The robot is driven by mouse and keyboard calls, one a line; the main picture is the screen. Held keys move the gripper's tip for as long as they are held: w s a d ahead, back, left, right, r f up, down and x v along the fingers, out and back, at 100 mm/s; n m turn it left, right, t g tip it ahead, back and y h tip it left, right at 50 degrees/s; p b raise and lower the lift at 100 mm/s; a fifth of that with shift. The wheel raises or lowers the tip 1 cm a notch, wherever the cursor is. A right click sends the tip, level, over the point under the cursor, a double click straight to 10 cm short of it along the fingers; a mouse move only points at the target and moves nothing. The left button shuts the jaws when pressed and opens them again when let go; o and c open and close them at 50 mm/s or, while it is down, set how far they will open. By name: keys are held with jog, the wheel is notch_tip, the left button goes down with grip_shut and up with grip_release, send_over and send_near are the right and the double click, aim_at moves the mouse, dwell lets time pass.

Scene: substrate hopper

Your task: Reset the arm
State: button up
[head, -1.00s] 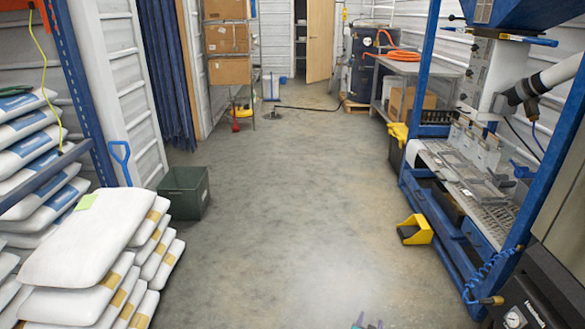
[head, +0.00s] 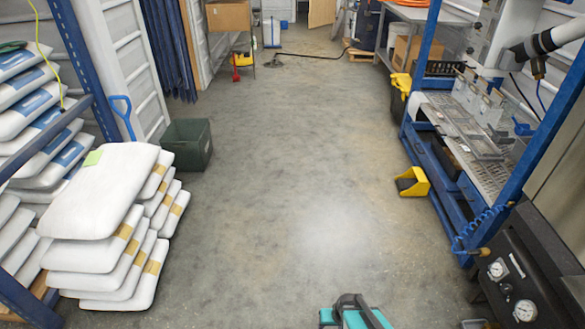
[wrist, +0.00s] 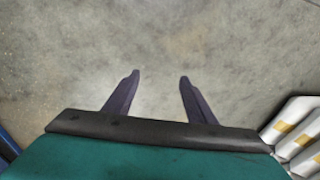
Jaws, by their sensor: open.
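My gripper (wrist: 158,79) shows in the wrist view with its two dark fingers spread apart. Nothing is between the fingers, and bare concrete floor lies beyond them. In the head view, a teal and black part of my arm shows at the bottom edge, right of centre; the fingertips cannot be made out there.
White sacks (head: 95,195) are stacked at left by a blue rack, with a green bin (head: 187,143) behind. At right stand a blue-framed bench (head: 455,190), a yellow scoop-like item (head: 412,182) and a black gauge panel (head: 525,270). The middle floor (head: 280,170) is clear.

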jog(key=s+d+r+g, duration=0.1)
jog(key=s+r+g, duration=0.1)
jog(key=s, duration=0.6)
jog(key=s+d+r+g+h, duration=0.1)
jog(key=s+r+g, duration=0.1)
jog(key=s+g, duration=0.3)
jog(key=s, duration=0.3)
jog(key=shift+d, duration=0.4)
jog(key=shift+c, duration=0.2)
jog(key=c, duration=0.4)
jog(key=shift+c, duration=0.3)
